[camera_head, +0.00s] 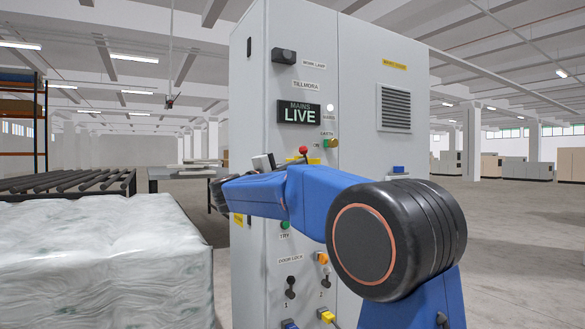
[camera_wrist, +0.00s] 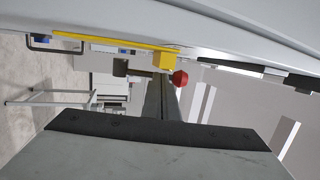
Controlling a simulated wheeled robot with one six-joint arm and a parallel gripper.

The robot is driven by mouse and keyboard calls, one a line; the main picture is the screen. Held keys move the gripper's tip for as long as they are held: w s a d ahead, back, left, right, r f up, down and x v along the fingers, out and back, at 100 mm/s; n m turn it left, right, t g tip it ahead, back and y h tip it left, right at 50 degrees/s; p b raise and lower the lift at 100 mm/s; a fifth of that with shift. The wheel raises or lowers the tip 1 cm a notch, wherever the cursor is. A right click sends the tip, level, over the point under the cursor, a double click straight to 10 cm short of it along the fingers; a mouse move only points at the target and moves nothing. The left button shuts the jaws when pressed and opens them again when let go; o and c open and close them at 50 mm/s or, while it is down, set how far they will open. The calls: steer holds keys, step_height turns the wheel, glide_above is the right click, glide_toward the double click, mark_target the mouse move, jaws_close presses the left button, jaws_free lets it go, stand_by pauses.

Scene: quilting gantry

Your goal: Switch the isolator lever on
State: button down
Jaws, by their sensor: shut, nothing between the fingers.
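The isolator lever shows as a red knob (camera_head: 303,149) on the front of the grey cabinet, with a yellow part behind it; my blue arm hides what lies below. In the wrist view the red knob (camera_wrist: 180,78) stands out beside a yellow block (camera_wrist: 167,60) on the cabinet face. My gripper (camera_wrist: 163,88) shows there as shut, narrow dark fingers reaching up close to the knob, with nothing held. Whether they touch it I cannot tell. In the head view the fingers are hidden. A display (camera_head: 299,112) above reads "MAINS LIVE", beside a white lamp (camera_head: 330,107).
The cabinet (camera_head: 350,60) also carries a black switch (camera_head: 284,56), a green button (camera_head: 285,225), and lower toggles (camera_head: 290,287). A wrapped pallet load (camera_head: 100,260) stands close on the left, before a roller conveyor (camera_head: 70,181). Floor on the right is open.

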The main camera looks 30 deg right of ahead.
stand_by(0.3)
steer(key=shift+d+r+m+g+y, duration=0.3)
steer(key=shift+d+r+g+y, duration=0.2)
steer(key=shift+d+r+y, duration=0.45)
steer(key=shift+f, duration=0.15)
